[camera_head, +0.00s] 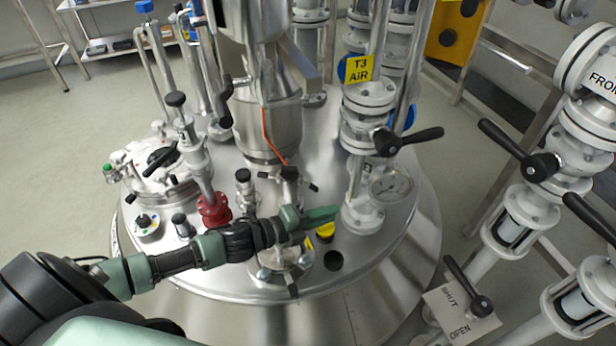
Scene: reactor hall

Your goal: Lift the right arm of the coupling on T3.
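The T3 vessel lid (310,110) is a round, shiny steel top crowded with fittings, with a yellow "T3 AIR" tag (359,69) on its right pipe. A small metal coupling (290,176) stands near the middle front, below the steel column. A short dark-tipped arm (313,187) sticks out low on its right side. My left gripper (318,216) reaches in from the left, with its green fingers just in front of and below the coupling, pointing right. Whether it touches the arm, and how far its fingers are apart, cannot be told. My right gripper is not in view.
White valve piping (528,215) fills the right side. Floor is open at left.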

